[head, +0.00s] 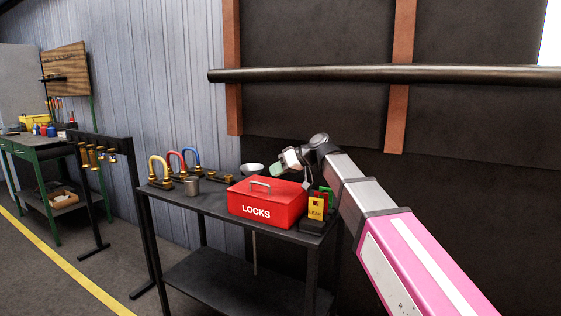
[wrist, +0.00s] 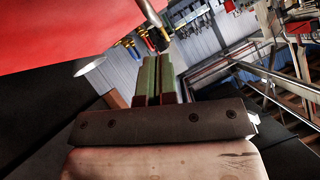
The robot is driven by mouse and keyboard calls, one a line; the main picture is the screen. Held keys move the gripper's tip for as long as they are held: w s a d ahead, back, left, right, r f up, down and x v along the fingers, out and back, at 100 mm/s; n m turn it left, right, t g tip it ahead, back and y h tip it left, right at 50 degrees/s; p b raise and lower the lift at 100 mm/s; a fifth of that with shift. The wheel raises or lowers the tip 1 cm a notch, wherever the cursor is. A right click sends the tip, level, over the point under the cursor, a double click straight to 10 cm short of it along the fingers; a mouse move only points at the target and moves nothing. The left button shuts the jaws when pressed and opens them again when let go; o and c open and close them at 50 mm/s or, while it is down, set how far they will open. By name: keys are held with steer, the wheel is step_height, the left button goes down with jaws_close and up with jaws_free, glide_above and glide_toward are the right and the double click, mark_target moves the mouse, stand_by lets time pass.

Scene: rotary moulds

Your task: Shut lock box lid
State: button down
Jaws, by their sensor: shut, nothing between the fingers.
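The red lock box (head: 262,209), marked LOCKS, stands on the dark metal table. Its lid (head: 283,187), with a grey handle (head: 261,184) on top, lies down over the box, with no open gap visible; I cannot tell whether it is latched. My gripper (head: 274,171) is just above and behind the lid, empty, its greenish fingers together. In the wrist view the two green fingers (wrist: 156,62) sit side by side, and a red surface (wrist: 60,30) of the box fills the upper left. Contact between fingers and lid cannot be told.
Yellow and green tags (head: 316,207) stand close on the right. A dark horizontal pipe (head: 380,74) runs along the wall above.

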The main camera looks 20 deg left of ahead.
mark_target(274, 195)
steer(key=shift+s+a+f+n+t, duration=0.1)
steer(key=shift+s+f+n+t, duration=0.3)
steer(key=shift+f, duration=0.45)
steer(key=shift+s+f+n+t, duration=0.3)
steer(key=shift+s+f+t, duration=0.15)
steer(key=shift+f, duration=0.4)
steer(key=r, duration=0.3)
steer(key=shift+w+d+r, duration=0.3)
steer(key=shift+w+r, duration=0.05)
steer(key=shift+r, duration=0.05)
steer(key=v, duration=1)
